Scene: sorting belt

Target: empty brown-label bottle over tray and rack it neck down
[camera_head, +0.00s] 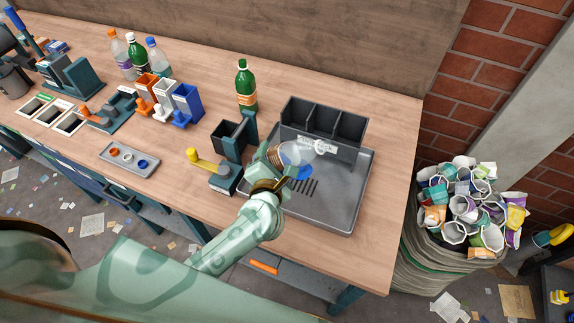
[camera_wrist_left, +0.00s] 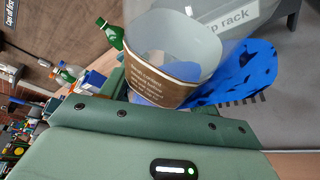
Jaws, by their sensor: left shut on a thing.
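My left gripper (camera_head: 271,174) is shut on a clear bottle (camera_head: 296,153) with a brown label and holds it tilted over the grey tray (camera_head: 339,212). In the left wrist view the brown label (camera_wrist_left: 158,82) and the clear bottle wall (camera_wrist_left: 195,42) show beside my green gripper. A blue patch (camera_head: 301,173) shows just below the bottle, over the tray; it also shows in the wrist view (camera_wrist_left: 238,78). The bottle's neck cannot be made out clearly. The dark drip rack (camera_head: 322,121) with open compartments stands at the tray's back, empty as far as I see. My right gripper is out of view.
A black-and-teal device (camera_head: 232,140) with a yellow lever stands left of the tray. A green bottle (camera_head: 246,88) stands behind it. Further left are coloured holders (camera_head: 163,98) and several bottles. A full sack of cups (camera_head: 462,210) stands right of the table.

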